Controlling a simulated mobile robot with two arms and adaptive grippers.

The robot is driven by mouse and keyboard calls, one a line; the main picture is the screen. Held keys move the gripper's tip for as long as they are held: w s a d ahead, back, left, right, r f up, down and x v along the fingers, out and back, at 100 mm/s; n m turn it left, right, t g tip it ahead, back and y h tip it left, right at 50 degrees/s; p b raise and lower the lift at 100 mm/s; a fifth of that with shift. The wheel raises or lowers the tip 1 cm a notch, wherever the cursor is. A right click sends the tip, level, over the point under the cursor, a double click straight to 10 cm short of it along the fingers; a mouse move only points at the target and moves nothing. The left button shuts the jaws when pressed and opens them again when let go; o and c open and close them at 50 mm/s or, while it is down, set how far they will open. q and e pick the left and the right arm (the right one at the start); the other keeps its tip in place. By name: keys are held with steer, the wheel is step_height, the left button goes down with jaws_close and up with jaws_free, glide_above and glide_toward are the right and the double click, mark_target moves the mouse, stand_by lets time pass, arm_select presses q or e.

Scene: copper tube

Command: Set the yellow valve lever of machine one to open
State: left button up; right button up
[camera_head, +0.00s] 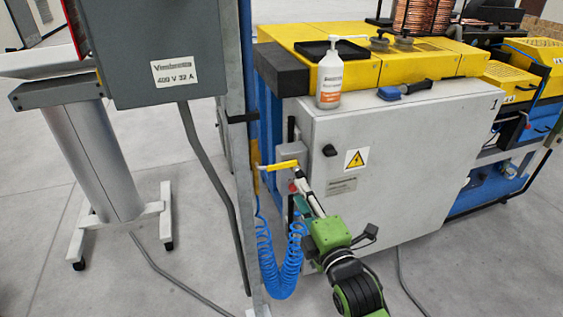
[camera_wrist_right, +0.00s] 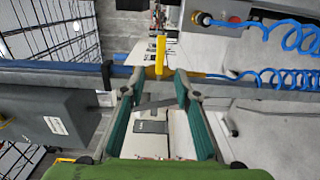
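The yellow valve lever (camera_head: 281,165) sticks out roughly level beside the grey post, left of the white cabinet marked 1. It also shows in the right wrist view (camera_wrist_right: 160,56), ahead of the fingertips and closer to the right-hand finger. My right gripper (camera_head: 299,180), with a green body, reaches up from the lower right, its fingertips close to the lever's right end. In the wrist view the right gripper (camera_wrist_right: 154,84) is open, with a clear gap between its teal-padded fingers. Whether a finger touches the lever cannot be told. My left gripper is not in view.
The grey post (camera_head: 236,150) and a coiled blue hose (camera_head: 283,268) are close to the lever. The cabinet (camera_head: 415,150) stands just right of my gripper. Floor at lower left is mostly clear.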

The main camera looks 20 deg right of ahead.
mark_target(285, 166)
steer(key=w+p, duration=0.1)
steer(key=w, duration=1)
steer(key=shift+a, duration=0.2)
steer(key=shift+w+f, duration=0.1)
steer(key=shift+w, duration=0.8)
jaws_close()
